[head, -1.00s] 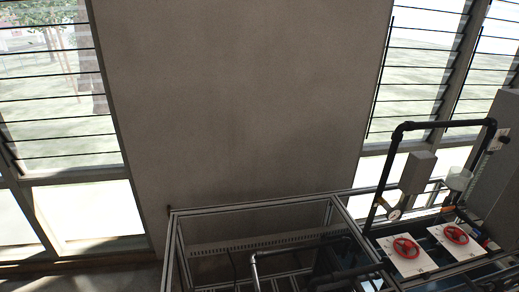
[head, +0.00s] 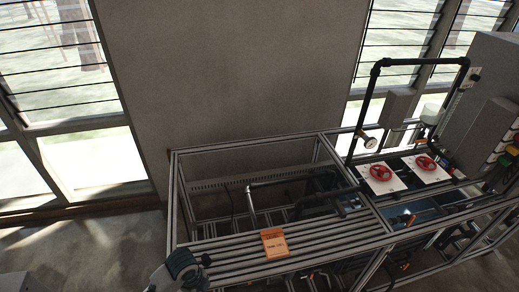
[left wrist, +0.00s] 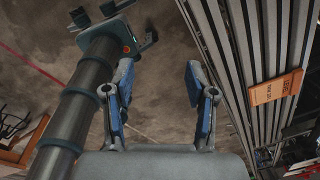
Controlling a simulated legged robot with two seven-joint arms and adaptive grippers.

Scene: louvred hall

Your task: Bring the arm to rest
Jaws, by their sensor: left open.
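My left gripper (left wrist: 160,82) is open in the left wrist view. Its two blue-padded fingers stand apart with only the brown floor behind and nothing between them. A grey and teal part of my own arm shows at the bottom of the head view, beside the near left end of the bench; the fingers cannot be made out there. My right gripper is in neither view.
A slatted metal bench (head: 310,238) carries an orange block (head: 275,243), also in the left wrist view (left wrist: 276,87). Behind stand black pipework (head: 420,62), red valve wheels (head: 381,172) and a grey cabinet (head: 478,105). Floor left of the bench (head: 90,240) is clear.

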